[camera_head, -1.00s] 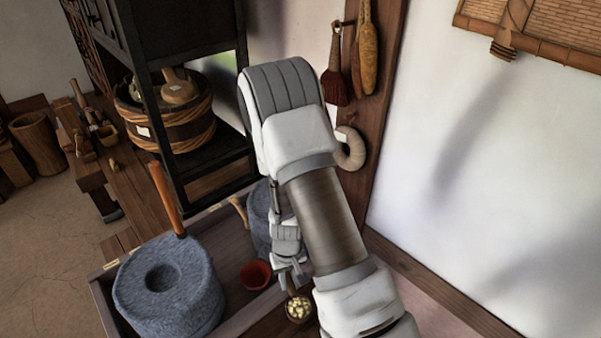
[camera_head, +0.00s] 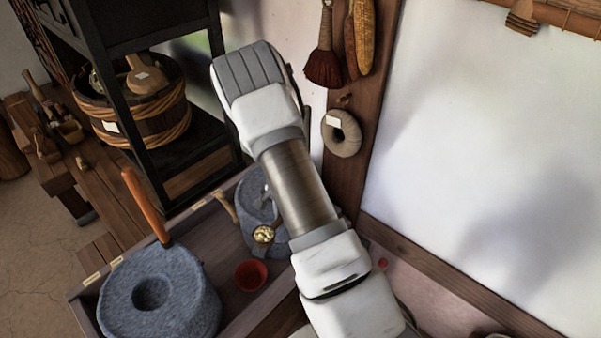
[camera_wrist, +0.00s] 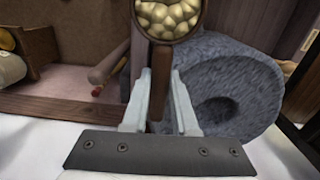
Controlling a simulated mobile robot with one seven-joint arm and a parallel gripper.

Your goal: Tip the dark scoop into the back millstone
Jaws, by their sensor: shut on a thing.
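My gripper (camera_wrist: 160,92) is shut on the brown handle of the dark scoop (camera_wrist: 158,58). The scoop's round bowl holds several pale yellow lumps and looks level. In the head view the scoop (camera_head: 263,243) shows against the near side of the back millstone (camera_head: 252,208). My arm hides most of the gripper and part of this grey stone there. In the wrist view the back millstone (camera_wrist: 225,72) lies right of the scoop, with its hollow facing the lower right. I cannot tell whether scoop and stone touch.
A larger grey millstone (camera_head: 190,306) with an upright orange-brown handle stands at the front left. A red bowl (camera_head: 251,275) sits between the stones in the wooden tray (camera_head: 225,246). A dark shelf (camera_head: 187,153) stands behind, with the wall post (camera_head: 355,177) to the right.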

